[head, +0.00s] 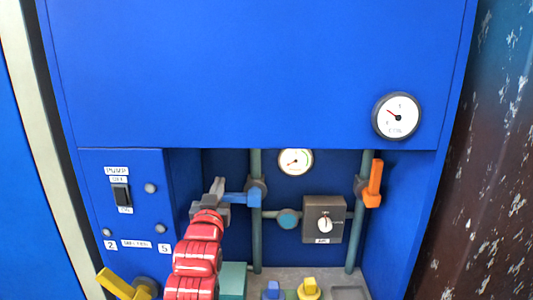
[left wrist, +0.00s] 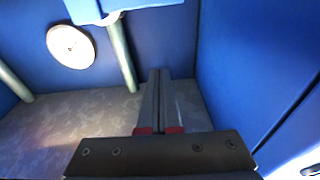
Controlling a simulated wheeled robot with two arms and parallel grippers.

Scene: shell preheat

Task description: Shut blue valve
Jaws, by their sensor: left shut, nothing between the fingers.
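The blue valve handle (head: 238,198) sticks out level to the left from its grey hub on the left vertical pipe (head: 256,235). My left gripper (head: 217,185) has its fingers together and empty, pointing up at the left end of the blue handle. Whether they touch cannot be told. In the left wrist view the shut fingers (left wrist: 160,100) show with nothing between them. A bright blue part (left wrist: 85,10) at the top edge there looks like the handle, partly cut off. My right gripper is in neither view.
An orange handle (head: 374,183) stands upright on the right pipe. A grey knob box (head: 323,219) sits between the pipes. A yellow handle (head: 118,284) is at lower left, beneath the pump switch panel (head: 128,200). Blue and yellow knobs (head: 308,288) stand on the floor ledge.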

